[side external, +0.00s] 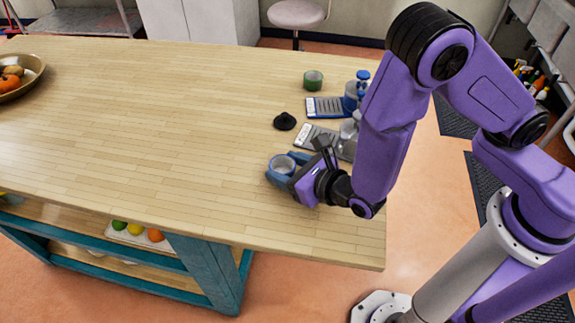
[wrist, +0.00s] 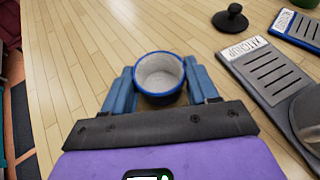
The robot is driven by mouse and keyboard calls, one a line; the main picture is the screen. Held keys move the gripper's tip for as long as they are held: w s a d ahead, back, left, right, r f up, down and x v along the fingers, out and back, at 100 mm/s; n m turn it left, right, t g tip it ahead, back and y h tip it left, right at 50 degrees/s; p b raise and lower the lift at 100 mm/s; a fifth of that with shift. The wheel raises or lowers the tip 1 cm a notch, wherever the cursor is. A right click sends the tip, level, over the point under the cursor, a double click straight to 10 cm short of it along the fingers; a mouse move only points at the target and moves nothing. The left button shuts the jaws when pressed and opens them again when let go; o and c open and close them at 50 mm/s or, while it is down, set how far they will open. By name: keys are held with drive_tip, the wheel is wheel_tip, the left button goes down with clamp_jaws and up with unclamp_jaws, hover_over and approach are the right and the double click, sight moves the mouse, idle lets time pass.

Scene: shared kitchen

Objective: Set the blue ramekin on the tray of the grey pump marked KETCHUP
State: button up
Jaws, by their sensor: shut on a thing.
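The blue ramekin (side external: 283,163) has a pale, empty inside and is upright. In the wrist view, the ramekin (wrist: 160,75) sits between the two blue fingers of my gripper (wrist: 161,80), which is shut on it. My gripper (side external: 283,167) is low over the table's near right part; I cannot tell whether the ramekin touches the wood. The grey pump (side external: 349,132) is behind my gripper, partly hidden by my arm. Its slotted grey tray (side external: 311,134) extends left, apart from the ramekin. In the wrist view, the tray (wrist: 262,72) has a white label that appears to read KETCHUP.
A blue pump (side external: 352,92) with a blue-edged tray (side external: 325,107) stands behind the grey one. A black knobbed lid (side external: 284,121) lies left of the trays, near the grey one. A green ramekin (side external: 313,80) stands farther back. The table's left and middle are largely clear.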

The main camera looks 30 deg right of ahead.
drive_tip(key=o, duration=1.1)
drive_tip(key=shift+c, duration=0.2)
drive_tip(key=v, duration=1.7)
drive_tip(key=shift+s+a, duration=0.25)
drive_tip(key=w+d+r+m+g+h, duration=0.25)
drive_tip(key=d+m+g+h, duration=0.45)
drive_tip(key=d+m, duration=0.75)
drive_tip(key=s+d+r+m+g+y, duration=0.4)
drive_tip(key=s+d+m+g, duration=0.1)
drive_tip(key=m, duration=0.6)
drive_tip(key=s+g, duration=0.1)
drive_tip(key=s, duration=0.1)
drive_tip(key=shift+s+r+m, duration=0.3)
drive_tip(key=shift+s+m, duration=0.05)
drive_tip(key=shift+o, duration=0.5)
drive_tip(key=shift+s+a+r+m+y, duration=0.1)
drive_tip(key=shift+s+r+m+y, duration=0.05)
drive_tip(key=shift+r+m+y, duration=0.15)
